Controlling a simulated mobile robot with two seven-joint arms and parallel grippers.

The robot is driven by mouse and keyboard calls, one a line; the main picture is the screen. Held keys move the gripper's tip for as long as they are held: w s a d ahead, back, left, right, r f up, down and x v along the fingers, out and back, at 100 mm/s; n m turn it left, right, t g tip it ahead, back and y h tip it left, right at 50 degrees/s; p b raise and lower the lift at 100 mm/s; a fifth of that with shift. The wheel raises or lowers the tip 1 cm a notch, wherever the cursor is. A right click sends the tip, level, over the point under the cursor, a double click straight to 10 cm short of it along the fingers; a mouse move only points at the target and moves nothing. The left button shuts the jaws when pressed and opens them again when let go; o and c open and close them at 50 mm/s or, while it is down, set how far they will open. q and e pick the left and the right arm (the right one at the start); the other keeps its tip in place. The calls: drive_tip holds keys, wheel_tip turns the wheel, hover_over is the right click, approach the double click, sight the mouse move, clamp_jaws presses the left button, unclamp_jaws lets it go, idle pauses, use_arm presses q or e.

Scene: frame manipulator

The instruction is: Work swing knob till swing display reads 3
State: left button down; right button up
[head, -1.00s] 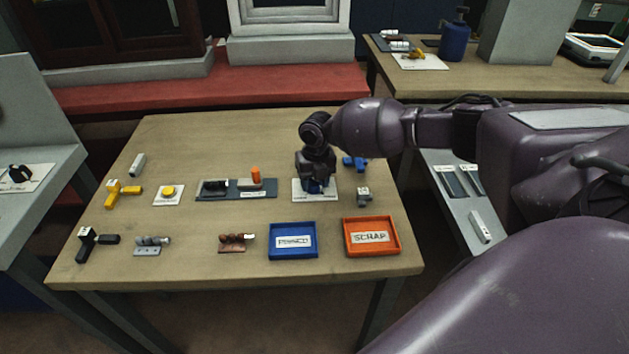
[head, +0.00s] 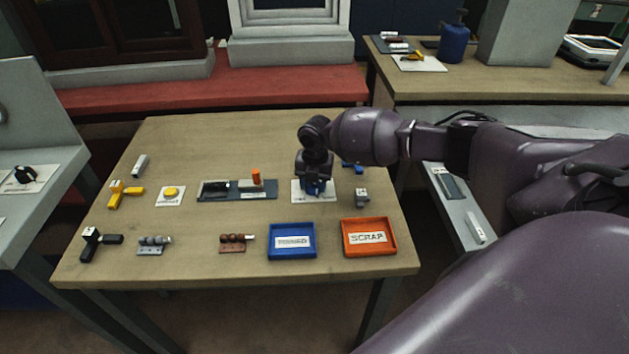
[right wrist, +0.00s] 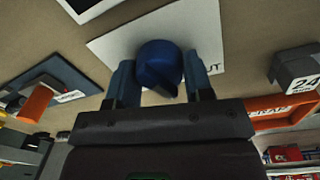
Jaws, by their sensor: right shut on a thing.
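A round blue knob (right wrist: 158,66) with a pointer ridge stands on a white plate (right wrist: 112,48). My right gripper (right wrist: 160,82) has a finger on each side of the knob and is shut on it. In the head view my right gripper (head: 315,185) points down over the same white plate (head: 299,194) and hides most of the knob. The plate's print is partly covered; only "UT" shows in the right wrist view. I cannot tell whether this is the swing knob. I can make out no readable swing display. My left gripper is not in view.
A grey block (head: 361,197) stands right of the plate and bears "24" in the wrist view. A blue tray (head: 291,256) and an orange SCRAP tray (head: 369,252) lie in front. A dark panel with an orange handle (head: 256,177) lies to the left. A black knob (head: 24,173) is far left.

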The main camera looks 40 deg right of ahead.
drive_tip(key=shift+r+m, duration=0.2)
drive_tip(key=shift+m, duration=0.3)
drive_tip(key=shift+m+p, duration=0.35)
drive_tip(key=shift+m, duration=0.05)
drive_tip(key=m+p, duration=0.1)
drive_tip(key=m, duration=0.2)
drive_tip(key=shift+m+p, duration=0.4)
drive_tip(key=m+p, duration=0.1)
drive_tip(key=m, duration=0.1)
drive_tip(key=shift+m, duration=0.3)
drive_tip(key=m+p, duration=0.2)
drive_tip(key=m, duration=0.1)
drive_tip(key=shift+f, duration=0.1)
use_arm(q)
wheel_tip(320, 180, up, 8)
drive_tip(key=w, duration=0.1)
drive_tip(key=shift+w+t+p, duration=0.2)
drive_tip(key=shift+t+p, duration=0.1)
drive_tip(key=shift+p, duration=0.1)
use_arm(e)
drive_tip(key=shift+m, duration=0.7)
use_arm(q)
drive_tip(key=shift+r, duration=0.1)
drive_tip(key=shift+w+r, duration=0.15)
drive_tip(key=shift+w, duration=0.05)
use_arm(e)
drive_tip(key=o, duration=0.9)
